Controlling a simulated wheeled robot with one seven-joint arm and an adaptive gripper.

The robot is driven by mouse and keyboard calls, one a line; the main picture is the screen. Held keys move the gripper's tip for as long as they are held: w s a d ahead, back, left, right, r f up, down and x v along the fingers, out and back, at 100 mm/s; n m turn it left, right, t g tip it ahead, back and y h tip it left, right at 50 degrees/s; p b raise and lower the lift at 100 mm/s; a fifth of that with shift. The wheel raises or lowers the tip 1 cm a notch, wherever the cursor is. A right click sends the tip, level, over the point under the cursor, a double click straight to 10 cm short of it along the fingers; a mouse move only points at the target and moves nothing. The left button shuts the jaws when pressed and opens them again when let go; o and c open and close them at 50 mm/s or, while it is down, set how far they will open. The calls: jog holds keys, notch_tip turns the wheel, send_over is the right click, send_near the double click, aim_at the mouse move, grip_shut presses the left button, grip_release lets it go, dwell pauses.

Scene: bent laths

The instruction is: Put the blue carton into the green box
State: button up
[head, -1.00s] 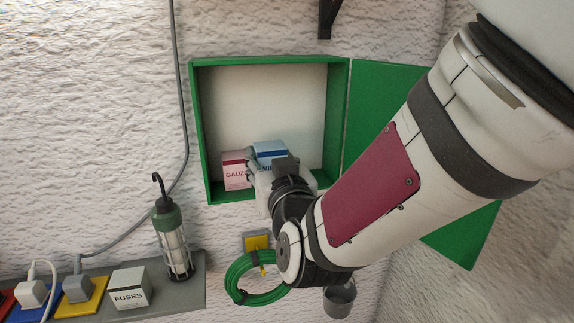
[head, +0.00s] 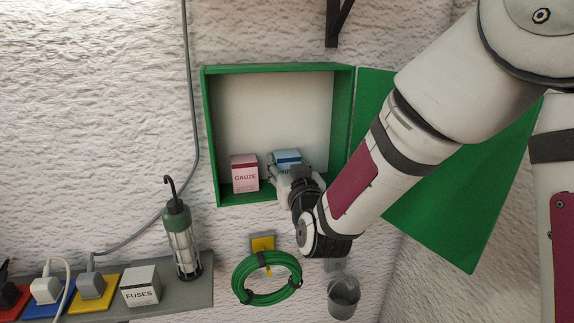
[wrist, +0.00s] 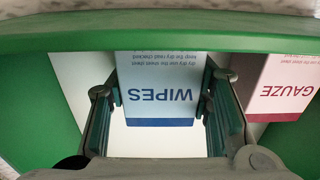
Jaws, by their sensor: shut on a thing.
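The blue-and-white carton (head: 287,157), marked WIPES, is inside the opening of the green box (head: 209,135), in its lower right part. The box hangs on the wall with its front open. My gripper (head: 289,174) reaches in from below right. In the wrist view the carton (wrist: 158,95) stands between my two fingers (wrist: 160,90), which are closed on its sides. The lettering is upside down there. My gripper hides the carton's lower part in the head view, so I cannot tell whether it touches the box floor.
A pink-and-white GAUZE carton (head: 245,173) stands in the box, left of the blue one with a gap. The green door (head: 455,215) is open to the right. Below are a coiled green hose (head: 267,298) and a metal cup (head: 343,298). A lamp (head: 181,245) and FUSES box (head: 141,287) stand lower left.

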jog(key=shift+f, duration=0.15)
jog(key=o, duration=1.1)
jog(key=shift+o, duration=0.2)
jog(key=shift+s+r, duration=0.2)
jog(key=shift+s, duration=0.1)
jog(key=p+v, duration=0.5)
jog(key=v, duration=0.6)
jog(key=shift+s, duration=0.25)
jog(key=shift+d, duration=0.2)
